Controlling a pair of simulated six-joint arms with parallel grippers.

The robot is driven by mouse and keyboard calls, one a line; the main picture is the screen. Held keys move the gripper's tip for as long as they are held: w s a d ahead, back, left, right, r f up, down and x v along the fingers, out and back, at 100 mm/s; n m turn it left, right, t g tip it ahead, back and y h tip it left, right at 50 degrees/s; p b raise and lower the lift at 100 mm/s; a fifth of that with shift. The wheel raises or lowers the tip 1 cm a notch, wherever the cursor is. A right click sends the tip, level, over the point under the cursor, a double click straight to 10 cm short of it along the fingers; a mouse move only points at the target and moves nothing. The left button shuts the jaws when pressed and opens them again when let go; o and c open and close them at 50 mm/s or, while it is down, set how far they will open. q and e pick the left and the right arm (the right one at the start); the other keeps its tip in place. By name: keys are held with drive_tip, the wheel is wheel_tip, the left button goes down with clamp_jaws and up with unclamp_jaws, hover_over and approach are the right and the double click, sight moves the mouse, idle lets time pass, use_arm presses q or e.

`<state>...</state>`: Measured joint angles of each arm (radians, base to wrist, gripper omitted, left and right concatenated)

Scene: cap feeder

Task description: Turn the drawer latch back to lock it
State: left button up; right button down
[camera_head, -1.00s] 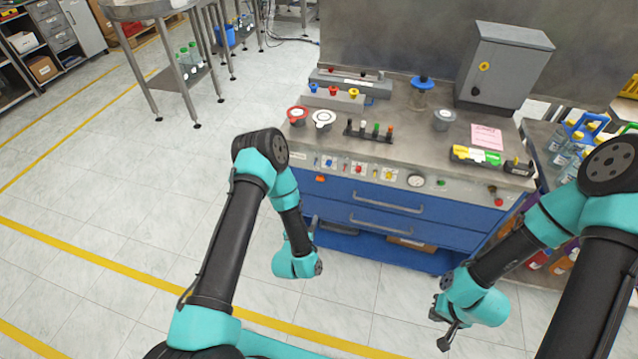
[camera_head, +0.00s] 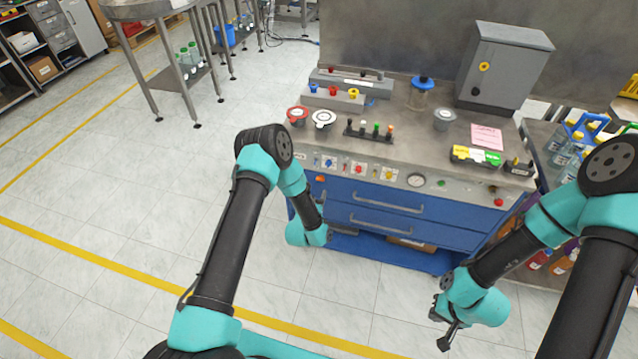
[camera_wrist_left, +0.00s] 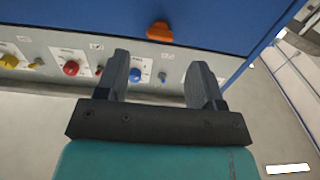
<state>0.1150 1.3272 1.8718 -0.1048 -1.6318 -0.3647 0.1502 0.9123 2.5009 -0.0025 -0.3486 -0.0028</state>
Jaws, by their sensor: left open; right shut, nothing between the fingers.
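The orange drawer latch (camera_head: 320,179) is on the upper left of the blue drawer front, just under the control panel. In the left wrist view the latch (camera_wrist_left: 160,31) lies roughly level across the picture, beyond the fingers and between their lines. My left gripper (camera_wrist_left: 160,70) is open and empty, its fingers apart from the latch. In the head view its fingers are hidden by my left wrist. My right gripper (camera_head: 447,340) is shut and empty, low on the right, away from the cabinet.
The drawers with grey handles (camera_head: 387,202) look shut. The control panel (camera_wrist_left: 40,66) carries coloured knobs and small toggles close to my left fingers. A gauge (camera_head: 416,180) sits further right. Jars and blocks stand on the worktop (camera_head: 400,150). The floor before the cabinet is clear.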

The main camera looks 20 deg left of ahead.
sight(323, 177)
use_arm(q)
drive_tip(key=w, duration=0.6)
drive_tip(key=c, duration=0.9)
